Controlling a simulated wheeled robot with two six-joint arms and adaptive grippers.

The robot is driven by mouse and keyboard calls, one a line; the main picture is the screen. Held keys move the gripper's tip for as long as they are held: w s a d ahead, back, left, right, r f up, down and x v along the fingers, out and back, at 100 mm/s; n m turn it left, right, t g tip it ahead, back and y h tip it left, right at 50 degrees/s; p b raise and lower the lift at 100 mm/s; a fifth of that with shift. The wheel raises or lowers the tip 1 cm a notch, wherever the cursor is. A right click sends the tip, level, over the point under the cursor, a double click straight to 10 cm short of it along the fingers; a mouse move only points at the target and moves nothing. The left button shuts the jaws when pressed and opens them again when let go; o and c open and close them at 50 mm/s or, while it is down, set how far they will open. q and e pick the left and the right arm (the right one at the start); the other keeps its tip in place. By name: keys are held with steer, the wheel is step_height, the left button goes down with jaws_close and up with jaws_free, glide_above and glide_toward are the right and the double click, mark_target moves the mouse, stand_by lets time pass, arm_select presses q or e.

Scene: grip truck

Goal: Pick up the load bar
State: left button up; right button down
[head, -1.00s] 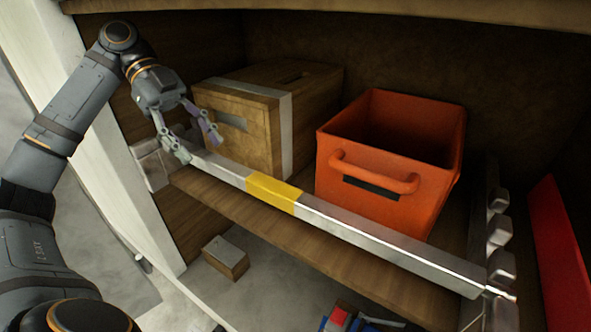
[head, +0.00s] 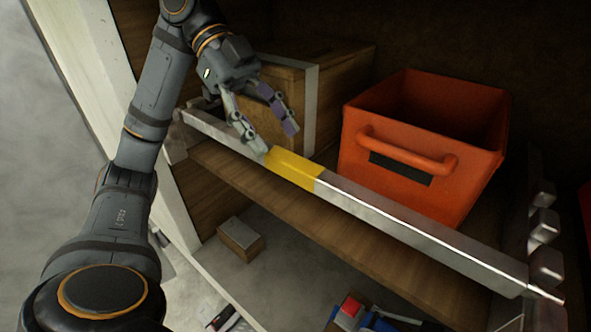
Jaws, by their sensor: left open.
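The load bar (head: 400,222) is a long silver bar with a yellow band (head: 293,170) near its middle. It runs along the front of the wooden shelf, from the left wall to the notched rail at the right. My left gripper (head: 277,142) is open and empty, its fingers pointing down at the bar just left of the yellow band. One fingertip is close to the bar's front side and the other is over its far side. I cannot tell whether they touch it. My right gripper is not in view.
An orange bin (head: 398,182) with a front handle stands behind the bar. A wooden box (head: 318,95) stands behind my left gripper. A notched rail (head: 543,225) is at the right. Below the shelf (head: 345,232) are a small box (head: 240,240) and several red and blue items.

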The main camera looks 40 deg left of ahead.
mark_target(288, 158)
arm_select(q)
steer(key=b+x, duration=0.2)
steer(key=x, duration=0.2)
steer(key=shift+d+f+b, duration=0.15)
steer(key=shift+f+b, duration=0.2)
steer(key=shift+b, duration=0.05)
steer(key=shift+d, duration=0.25)
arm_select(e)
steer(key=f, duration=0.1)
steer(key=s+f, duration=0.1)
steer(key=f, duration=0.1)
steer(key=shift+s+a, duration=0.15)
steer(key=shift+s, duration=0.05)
arm_select(q)
steer(key=shift+s+a, duration=0.1)
steer(key=shift+c, duration=1)
steer(key=c, duration=0.7)
jaws_close()
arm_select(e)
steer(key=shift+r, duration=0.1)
